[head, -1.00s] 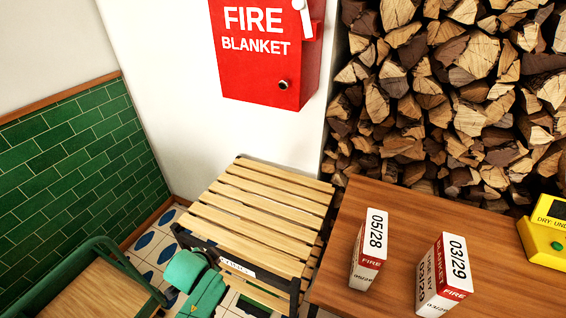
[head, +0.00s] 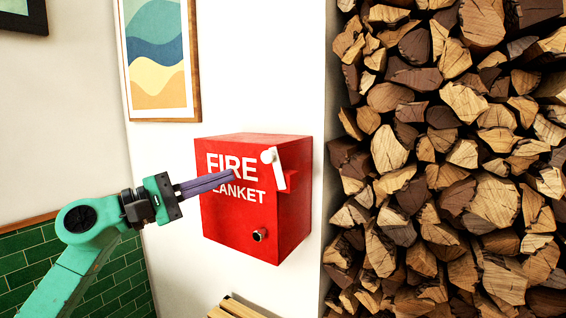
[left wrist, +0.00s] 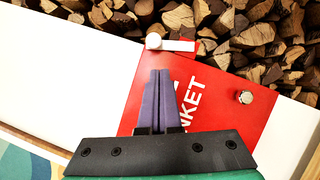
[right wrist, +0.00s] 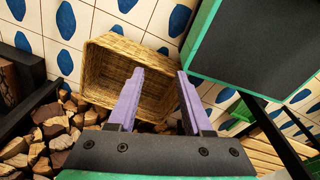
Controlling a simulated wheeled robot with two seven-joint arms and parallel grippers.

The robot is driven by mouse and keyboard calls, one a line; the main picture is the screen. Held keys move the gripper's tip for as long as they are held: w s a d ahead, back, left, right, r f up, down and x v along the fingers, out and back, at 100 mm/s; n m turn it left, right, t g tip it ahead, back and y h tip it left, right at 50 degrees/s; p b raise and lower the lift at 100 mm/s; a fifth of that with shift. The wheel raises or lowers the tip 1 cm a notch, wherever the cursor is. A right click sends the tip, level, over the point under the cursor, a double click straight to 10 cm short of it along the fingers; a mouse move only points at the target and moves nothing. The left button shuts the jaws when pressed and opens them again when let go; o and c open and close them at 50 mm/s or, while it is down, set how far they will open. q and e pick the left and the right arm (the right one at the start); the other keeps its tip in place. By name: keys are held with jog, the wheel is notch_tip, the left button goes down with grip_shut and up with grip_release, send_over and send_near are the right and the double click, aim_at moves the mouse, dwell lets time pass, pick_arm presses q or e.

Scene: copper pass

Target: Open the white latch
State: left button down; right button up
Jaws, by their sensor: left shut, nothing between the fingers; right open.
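The white latch (head: 273,167) sits at the upper right of the front of the red fire blanket box (head: 283,235), which is fixed to the white wall. The latch has a round pivot end at the top and hangs downward. My left gripper (head: 233,175) is shut and empty, its fingertips in front of the box just left of the latch. In the left wrist view the left gripper (left wrist: 160,75) points at the box, with the latch (left wrist: 170,43) beyond the tips, apart from them. My right gripper (right wrist: 158,75) is open and empty, near a wicker basket.
Stacked firewood (head: 450,170) fills the right side. A framed picture (head: 160,60) hangs above left. A slatted wooden top (head: 235,308) is below the box.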

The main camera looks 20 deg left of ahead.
aim_at(254, 163)
pick_arm(q)
jog(key=p+x, duration=0.5)
jog(key=r+p+x, duration=0.1)
jog(key=p+x, duration=0.2)
jog(key=shift+s+a+f, duration=0.1)
jog(key=shift+s, duration=0.05)
pick_arm(e)
notch_tip(254, 163, up, 8)
jog(key=s+a, duration=0.2)
jog(key=shift+s+r, duration=0.15)
